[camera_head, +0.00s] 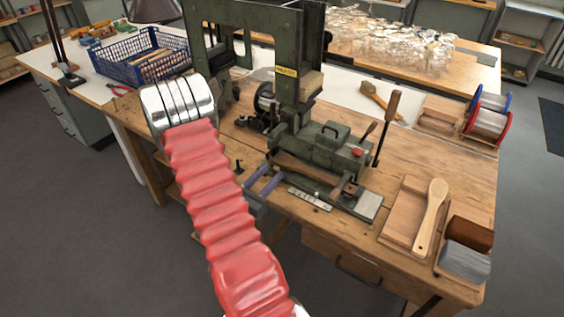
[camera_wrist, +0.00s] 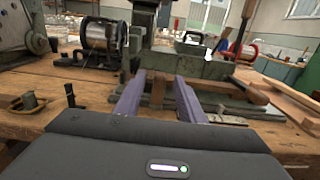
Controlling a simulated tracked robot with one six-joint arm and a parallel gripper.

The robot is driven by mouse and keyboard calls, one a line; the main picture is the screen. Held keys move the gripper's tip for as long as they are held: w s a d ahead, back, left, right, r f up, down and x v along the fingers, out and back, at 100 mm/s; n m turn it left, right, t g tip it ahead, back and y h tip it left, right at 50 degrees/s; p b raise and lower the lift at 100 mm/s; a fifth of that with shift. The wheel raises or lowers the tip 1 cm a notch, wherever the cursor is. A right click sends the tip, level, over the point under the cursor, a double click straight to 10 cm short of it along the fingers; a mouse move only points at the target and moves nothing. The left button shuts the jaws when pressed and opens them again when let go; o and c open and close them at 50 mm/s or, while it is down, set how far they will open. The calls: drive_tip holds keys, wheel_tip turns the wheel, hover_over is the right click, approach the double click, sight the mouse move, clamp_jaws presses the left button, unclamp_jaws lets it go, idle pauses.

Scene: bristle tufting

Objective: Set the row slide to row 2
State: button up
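The green tufting machine (camera_head: 322,152) stands on the wooden bench. A low slide assembly with a brown wooden bar (camera_head: 305,168) runs along its near side; it looks like the row slide. A pale marked strip (camera_head: 309,199) lies in front of it, its marks too small to read. My gripper (camera_head: 263,182) is at the near left of this assembly. In the wrist view my gripper (camera_wrist: 159,92) has its two purple fingers apart, pointing at the machine. A brown wooden end (camera_wrist: 158,88) shows between them, and I cannot tell whether they touch it. The slide's row setting cannot be read.
An upright lever with a wooden handle (camera_head: 387,120) stands right of the machine. A wooden brush (camera_head: 431,215) lies on a board at the right. Wire spools (camera_head: 489,120) stand at the back right. A blue crate (camera_head: 145,60) sits on the left table.

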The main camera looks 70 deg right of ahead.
sight(282, 161)
drive_tip(key=d, duration=0.2)
drive_tip(key=s+d, duration=0.1)
drive_tip(key=d, duration=0.5)
drive_tip(key=shift+s, duration=0.15)
drive_tip(key=shift+c, duration=0.6)
clamp_jaws()
